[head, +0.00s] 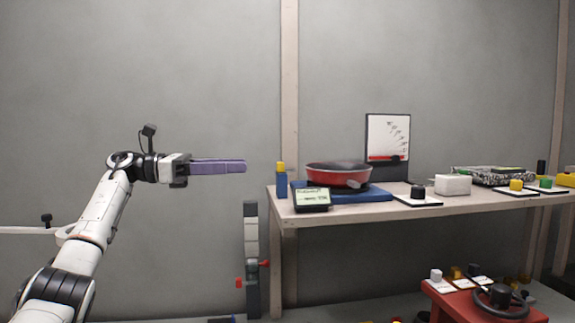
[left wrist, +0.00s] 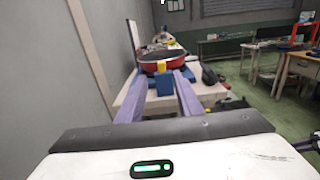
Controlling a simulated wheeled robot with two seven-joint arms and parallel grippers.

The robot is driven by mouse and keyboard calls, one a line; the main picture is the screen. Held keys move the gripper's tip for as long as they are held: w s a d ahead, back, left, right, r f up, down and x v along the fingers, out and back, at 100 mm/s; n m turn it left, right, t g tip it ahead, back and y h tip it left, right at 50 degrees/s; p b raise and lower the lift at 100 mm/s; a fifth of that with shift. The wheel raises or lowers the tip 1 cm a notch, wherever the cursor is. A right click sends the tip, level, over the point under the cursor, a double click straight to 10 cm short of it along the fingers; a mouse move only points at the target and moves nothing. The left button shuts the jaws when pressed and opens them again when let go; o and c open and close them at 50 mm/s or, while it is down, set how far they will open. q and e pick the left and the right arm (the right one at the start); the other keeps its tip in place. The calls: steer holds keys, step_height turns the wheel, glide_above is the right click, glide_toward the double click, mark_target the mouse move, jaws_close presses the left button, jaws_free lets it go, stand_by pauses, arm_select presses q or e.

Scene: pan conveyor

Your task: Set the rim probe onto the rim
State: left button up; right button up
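A red pan (head: 338,177) with a dark rim stands on a blue base (head: 372,194) on the bench. It also shows ahead in the left wrist view (left wrist: 150,67). A small upright blue block with a yellow top (head: 281,184) stands at the bench's left end, beside the pan; it may be the rim probe, but I cannot be sure. My left gripper (head: 244,166) is left of this block, apart from it, pointing right. Its purple fingers are spread and empty. In the left wrist view the blue block (left wrist: 165,84) appears between the fingertips. My right gripper is not in view.
A small display (head: 312,198) lies in front of the pan, and a white dial board (head: 388,137) stands behind it. A black knob (head: 418,191) and a white box (head: 453,185) are farther right. A red stool (head: 475,305) stands lower right.

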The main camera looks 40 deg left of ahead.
arm_select(q)
steer(key=p+x, duration=0.1)
steer(key=x, duration=0.8)
steer(key=shift+d, duration=0.1)
steer(key=shift+c, duration=0.2)
jaws_close()
